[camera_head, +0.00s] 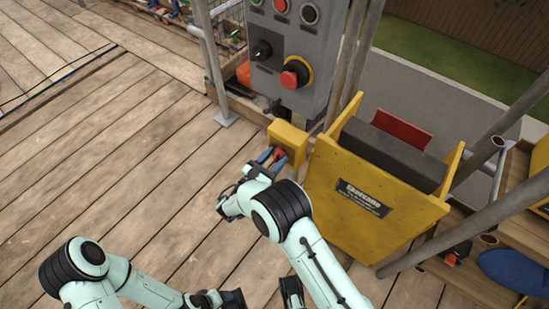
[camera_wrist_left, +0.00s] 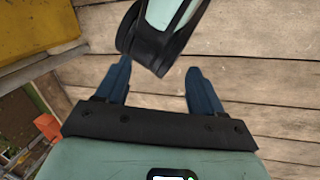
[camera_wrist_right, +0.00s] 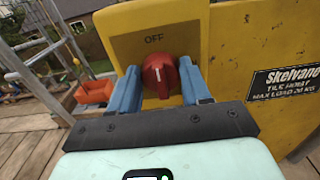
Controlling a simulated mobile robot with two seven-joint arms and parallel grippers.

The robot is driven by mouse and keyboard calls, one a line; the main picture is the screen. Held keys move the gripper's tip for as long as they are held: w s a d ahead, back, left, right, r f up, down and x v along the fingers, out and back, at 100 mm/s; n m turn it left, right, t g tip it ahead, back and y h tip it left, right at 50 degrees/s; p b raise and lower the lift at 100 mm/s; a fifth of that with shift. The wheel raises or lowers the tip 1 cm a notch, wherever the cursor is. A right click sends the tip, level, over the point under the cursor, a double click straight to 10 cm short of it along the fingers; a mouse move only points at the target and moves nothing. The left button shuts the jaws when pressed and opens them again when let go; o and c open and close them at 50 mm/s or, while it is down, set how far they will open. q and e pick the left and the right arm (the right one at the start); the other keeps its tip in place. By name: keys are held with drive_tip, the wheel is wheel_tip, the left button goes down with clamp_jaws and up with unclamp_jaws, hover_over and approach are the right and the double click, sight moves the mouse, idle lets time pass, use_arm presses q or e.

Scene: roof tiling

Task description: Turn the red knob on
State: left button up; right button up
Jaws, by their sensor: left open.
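The red knob (camera_head: 279,154) is on the front of a yellow box (camera_head: 288,139) beside the yellow tile hoist. In the right wrist view the red knob (camera_wrist_right: 160,75) has a white mark pointing up, slightly left, below the word OFF. My right gripper (camera_head: 270,158) has its blue fingers on both sides of the knob, and they appear closed on it. The same right gripper fills the lower right wrist view (camera_wrist_right: 161,80). My left gripper (camera_wrist_left: 158,80) is open and empty above the deck. One of my arm links shows beyond its fingers.
A grey control panel (camera_head: 298,50) with buttons and a red-and-yellow switch (camera_head: 294,74) stands behind the box. The yellow hoist (camera_head: 365,200) with dark tiles (camera_head: 395,152) stands right of it. Metal poles slant around it. The wooden deck (camera_head: 130,170) is clear on the left.

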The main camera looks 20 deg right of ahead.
use_arm(q)
drive_tip(key=shift+w+f, duration=0.15)
use_arm(e)
drive_tip(key=shift+m, duration=0.3)
drive_tip(key=m+b, duration=0.1)
drive_tip(key=m, duration=0.1)
drive_tip(key=shift+s+f+m, duration=0.1)
drive_tip(key=shift+m, duration=0.2)
drive_tip(key=m+b, duration=0.1)
drive_tip(key=m, duration=0.3)
drive_tip(key=shift+f+m, duration=0.1)
drive_tip(key=shift+m, duration=0.2)
drive_tip(key=m+b, duration=0.2)
drive_tip(key=m, duration=0.2)
drive_tip(key=shift+s+f+m, duration=0.1)
drive_tip(key=shift+m, duration=0.2)
drive_tip(key=m, duration=0.2)
drive_tip(key=shift+m+b, duration=0.3)
drive_tip(key=shift+b, duration=0.1)
drive_tip(key=shift+m, duration=0.3)
use_arm(q)
drive_tip(key=w+a+f+t+y+b, duration=0.1)
drive_tip(key=w+a+f, duration=0.3)
drive_tip(key=f, duration=0.3)
drive_tip(key=shift+w+n+t, duration=0.3)
drive_tip(key=shift+n, duration=0.1)
use_arm(e)
drive_tip(key=shift+m, duration=1.2)
use_arm(q)
drive_tip(key=shift+f, duration=0.1)
